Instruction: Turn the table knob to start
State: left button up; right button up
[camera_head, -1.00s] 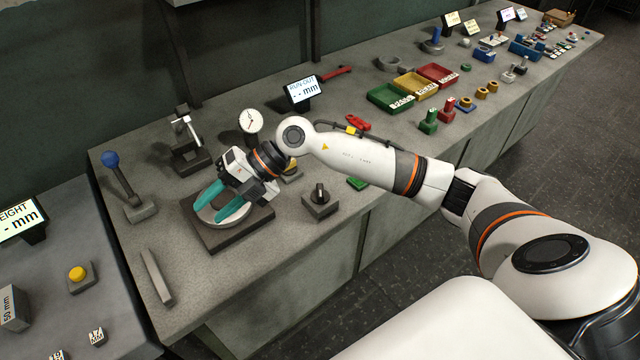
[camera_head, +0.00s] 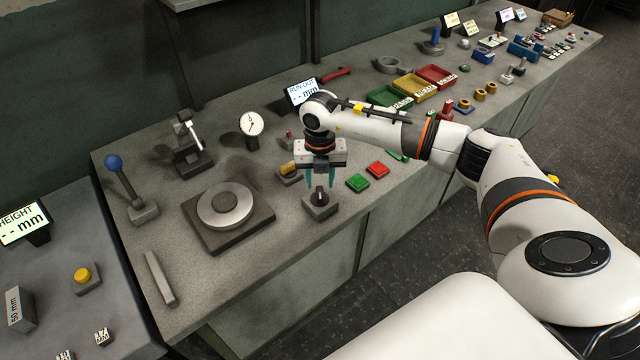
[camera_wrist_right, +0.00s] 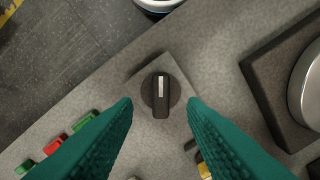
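The table knob (camera_head: 320,197) is a black rotary knob with a light pointer line, on a grey box (camera_head: 312,210) near the bench's front edge. In the right wrist view the knob (camera_wrist_right: 161,92) sits centred between my fingertips, its bar lying nearly up and down. My right gripper (camera_head: 320,183) points down over the knob, its teal fingers open on either side. In the wrist view the right gripper's fingertips (camera_wrist_right: 161,108) are apart from the knob, with gaps on both sides. My left gripper is not in view.
The round turntable plate (camera_head: 225,206) on its dark base is left of the knob. Green (camera_head: 357,182) and red (camera_head: 377,170) buttons lie to its right. A yellow-topped block (camera_head: 288,172), a dial gauge (camera_head: 250,125) and a run-out display (camera_head: 301,92) stand behind.

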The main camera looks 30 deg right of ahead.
aim_at(320, 192)
jog(key=shift+f, duration=1.8)
grip_shut()
